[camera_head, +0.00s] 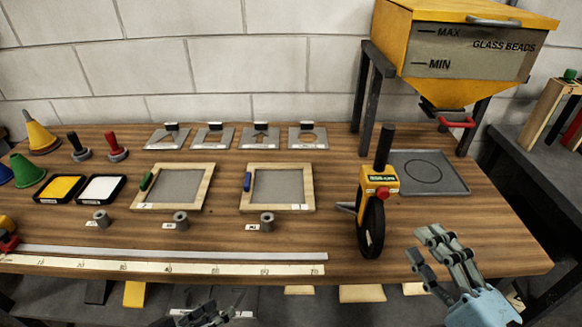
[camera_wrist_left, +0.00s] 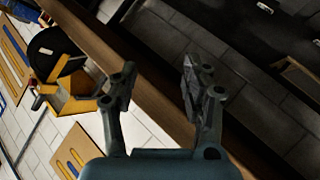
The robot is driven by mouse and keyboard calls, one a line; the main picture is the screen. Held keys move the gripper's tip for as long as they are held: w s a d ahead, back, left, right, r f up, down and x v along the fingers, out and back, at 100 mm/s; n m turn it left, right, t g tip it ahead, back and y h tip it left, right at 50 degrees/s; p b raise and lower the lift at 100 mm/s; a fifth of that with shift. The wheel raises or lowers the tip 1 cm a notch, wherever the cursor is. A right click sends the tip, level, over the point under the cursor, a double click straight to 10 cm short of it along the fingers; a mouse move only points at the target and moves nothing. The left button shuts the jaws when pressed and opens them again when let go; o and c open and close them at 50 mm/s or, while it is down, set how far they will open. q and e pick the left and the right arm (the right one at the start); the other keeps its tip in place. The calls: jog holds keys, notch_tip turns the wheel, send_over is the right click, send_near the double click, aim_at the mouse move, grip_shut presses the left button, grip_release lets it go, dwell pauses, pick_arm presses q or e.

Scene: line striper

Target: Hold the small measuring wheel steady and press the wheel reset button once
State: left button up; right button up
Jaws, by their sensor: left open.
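The small measuring wheel (camera_head: 371,222) stands upright on the right part of the wooden bench. It has a black tyre, a yellow body with a small green display, and a black grip (camera_head: 384,146) rising above. A small red button (camera_head: 382,191) shows on the yellow body below the display. My right gripper (camera_head: 424,246) is to the right of the wheel, apart from it, with its fingers apart and empty. My left gripper (camera_head: 213,308) is at the bottom edge, in front of the bench and mostly cut off. In the left wrist view the left gripper (camera_wrist_left: 160,84) is open and empty.
A grey tray (camera_head: 455,185) lies behind the wheel, below the yellow glass bead hopper (camera_head: 460,60). Framed screens (camera_head: 278,209), small weights and a long ruler (camera_head: 160,266) lie to the left. The bench's front edge lies between my grippers.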

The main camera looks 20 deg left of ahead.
pick_arm(q)
jog(key=w+d+r+m+h, duration=0.1)
jog(key=w+d+r+h, duration=0.2)
jog(key=d+r+h, duration=0.5)
jog(key=m+g+h, duration=0.2)
jog(key=m+g, duration=0.2)
jog(key=m, duration=1.1)
send_near(379, 145)
jog(key=d, duration=0.1)
jog(key=x, duration=1)
jog(key=shift+w, duration=0.3)
jog(key=shift+c, duration=0.4)
grip_shut()
jog(key=shift+c, duration=1.6)
grip_release()
